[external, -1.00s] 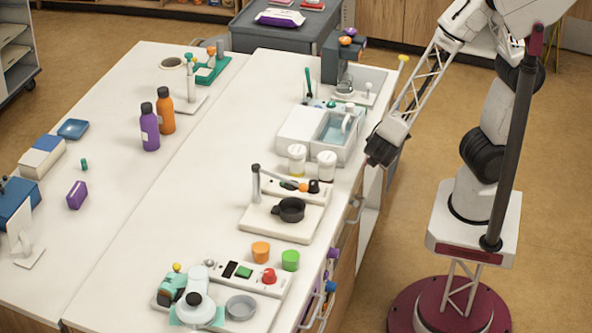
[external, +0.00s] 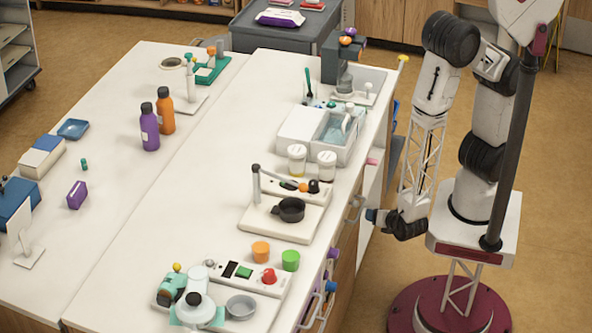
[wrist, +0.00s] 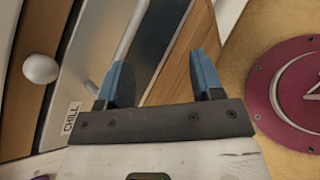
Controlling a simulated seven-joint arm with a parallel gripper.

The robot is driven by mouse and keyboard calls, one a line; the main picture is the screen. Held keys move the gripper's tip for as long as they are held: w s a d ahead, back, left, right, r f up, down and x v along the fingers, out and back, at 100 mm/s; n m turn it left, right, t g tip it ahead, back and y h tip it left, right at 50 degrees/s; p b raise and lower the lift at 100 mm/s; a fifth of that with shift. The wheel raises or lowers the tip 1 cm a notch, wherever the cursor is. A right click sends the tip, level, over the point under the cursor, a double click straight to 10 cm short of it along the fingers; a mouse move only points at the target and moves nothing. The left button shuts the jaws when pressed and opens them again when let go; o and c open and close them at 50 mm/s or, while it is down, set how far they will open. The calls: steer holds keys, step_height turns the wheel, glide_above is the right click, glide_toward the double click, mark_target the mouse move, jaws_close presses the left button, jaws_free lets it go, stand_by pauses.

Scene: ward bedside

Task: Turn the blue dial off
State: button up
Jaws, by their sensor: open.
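A small blue knob (external: 331,286), which may be the blue dial, sticks out from the counter's front side at lower right. A purple knob (external: 333,254) is above it. My gripper (external: 371,215) is low beside the counter front, farther along than these knobs and apart from them. In the wrist view its two blue fingers (wrist: 158,70) are spread with nothing between them. No blue dial can be made out in the wrist view.
My round red base is at right. The counter top (external: 200,210) holds pots, jars and bottles.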

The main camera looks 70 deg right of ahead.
steer(key=w+a+f+n+t+y, duration=0.1)
steer(key=a+f+n+t+y, duration=0.4)
steer(key=a, duration=0.9)
steer(key=m+t+y, duration=0.1)
steer(key=t+y, duration=0.2)
steer(key=t, duration=0.1)
glide_toward(335, 288)
steer(key=shift+w+d+f, duration=0.2)
steer(key=shift+w+d, duration=0.1)
steer(key=shift+w, duration=0.3)
steer(key=shift+w+d+f, duration=0.25)
steer(key=shift+w+d, duration=0.05)
steer(key=shift+w, duration=0.35)
steer(key=shift+w, duration=0.1)
steer(key=shift+w, duration=3.8)
steer(key=c, duration=0.9)
